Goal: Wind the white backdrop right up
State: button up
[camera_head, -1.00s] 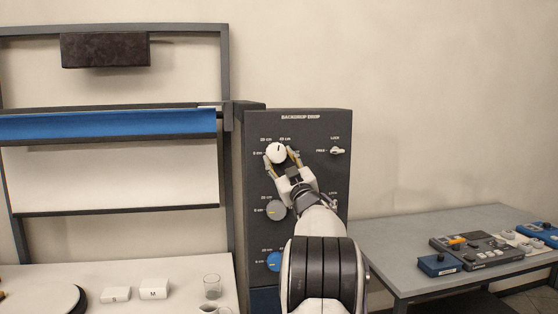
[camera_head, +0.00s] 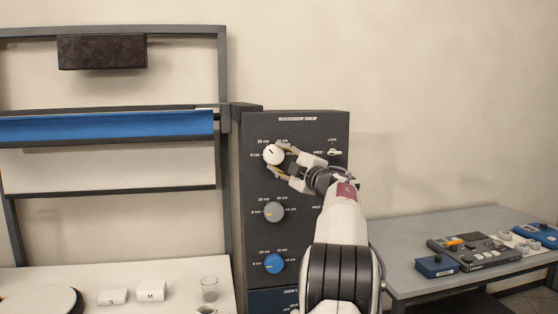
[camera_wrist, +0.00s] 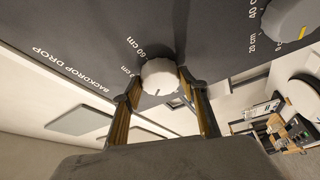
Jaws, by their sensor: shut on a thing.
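The white backdrop (camera_head: 110,170) hangs below the blue backdrop (camera_head: 110,126) on the frame at left. Its dark bottom bar (camera_head: 110,189) hangs a short way below the blue one's bar. The white knob (camera_head: 273,155) is the top dial on the grey "BACKDROP DROP" panel (camera_head: 330,180). My gripper (camera_head: 279,160) is shut on this knob, reaching in from the right. In the wrist view, the white knob (camera_wrist: 160,77) sits between the two fingers.
A grey knob (camera_head: 274,211) and a blue knob (camera_head: 273,264) sit below on the panel. A lock switch (camera_head: 335,153) is right of the white knob. A side table (camera_head: 405,240) with control boxes stands right. White boxes (camera_head: 151,291) and a glass (camera_head: 209,288) stand at lower left.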

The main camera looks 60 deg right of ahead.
jog(key=n, duration=0.1)
jog(key=n+g, duration=0.1)
jog(key=n, duration=0.1)
jog(key=n+y, duration=0.1)
jog(key=n, duration=0.1)
jog(key=shift+r+g, duration=0.3)
jog(key=shift+g, duration=0.1)
jog(key=shift+r+n+g, duration=0.2)
jog(key=shift+n+g, duration=0.7)
jog(key=shift+n, duration=1.1)
jog(key=shift+w, duration=0.1)
jog(key=o, duration=1.1)
jog(key=shift+s+a+r, duration=0.1)
jog(key=shift+s+a, duration=0.05)
jog(key=shift+s, duration=0.2)
jog(key=shift+s+a, duration=0.1)
jog(key=shift+s, duration=0.05)
jog(key=v, duration=1.1)
jog(key=shift+r, duration=0.15)
